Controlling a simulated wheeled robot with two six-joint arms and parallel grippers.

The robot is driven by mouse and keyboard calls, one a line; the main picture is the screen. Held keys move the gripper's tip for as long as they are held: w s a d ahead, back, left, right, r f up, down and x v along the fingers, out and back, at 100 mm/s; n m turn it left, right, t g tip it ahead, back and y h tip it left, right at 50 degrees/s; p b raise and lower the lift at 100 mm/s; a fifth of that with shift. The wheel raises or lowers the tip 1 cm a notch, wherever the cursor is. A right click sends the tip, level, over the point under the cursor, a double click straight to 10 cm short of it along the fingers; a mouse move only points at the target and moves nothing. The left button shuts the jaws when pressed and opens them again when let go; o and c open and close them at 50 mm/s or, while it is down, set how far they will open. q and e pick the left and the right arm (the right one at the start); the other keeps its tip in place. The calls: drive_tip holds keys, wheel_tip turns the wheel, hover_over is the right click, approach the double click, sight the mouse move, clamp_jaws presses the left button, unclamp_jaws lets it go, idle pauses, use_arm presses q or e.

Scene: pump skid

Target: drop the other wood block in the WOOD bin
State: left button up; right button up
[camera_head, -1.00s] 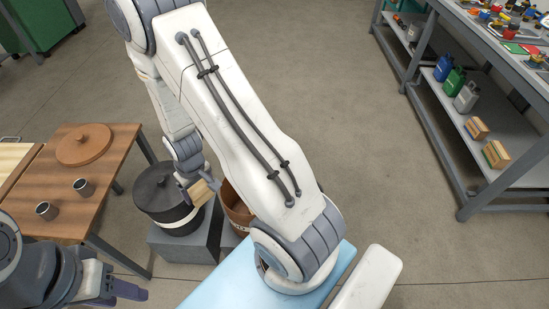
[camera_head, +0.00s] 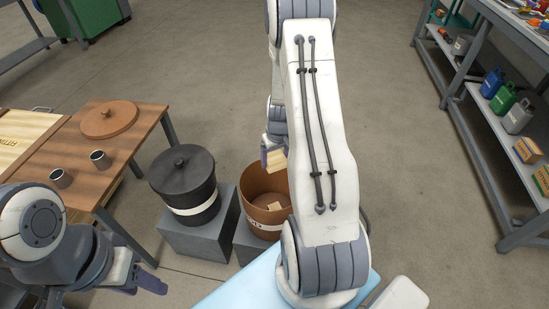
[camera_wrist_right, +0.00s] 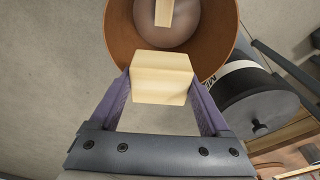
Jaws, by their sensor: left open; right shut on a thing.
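My right gripper (camera_head: 275,158) is shut on a pale wood block (camera_head: 276,160). In the right wrist view the block (camera_wrist_right: 161,78) sits between the two purple fingers. The bin's label is mostly hidden. My left gripper (camera_head: 150,283) is open and empty at the lower left.
A black lidded bin (camera_head: 182,174) with a white band stands left of the brown bin, on a grey block (camera_head: 200,240). A wooden table (camera_head: 122,150) at left holds a round brown lid (camera_head: 108,118) and two cups. Shelving (camera_head: 480,130) stands at right.

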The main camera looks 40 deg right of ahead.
sight(275, 164)
drive_tip(key=shift+f+b, duration=0.9)
drive_tip(key=shift+f, duration=0.65)
use_arm(q)
wheel_tip(275, 164, down, 3)
drive_tip(key=shift+r, duration=0.2)
use_arm(e)
drive_tip(key=o, duration=1.2)
drive_tip(key=shift+r, duration=0.1)
drive_tip(key=r, duration=0.3)
drive_tip(key=s+r+p, duration=0.1)
drive_tip(key=r, duration=0.3)
drive_tip(key=r+p, duration=0.1)
drive_tip(key=r, duration=0.2)
drive_tip(key=shift+s+a+r, duration=0.15)
drive_tip(key=shift+s+a, duration=0.05)
drive_tip(key=shift+s, duration=0.1)
use_arm(q)
wheel_tip(275, 164, up, 2)
drive_tip(key=shift+r, duration=0.15)
use_arm(e)
drive_tip(key=shift+a, duration=0.1)
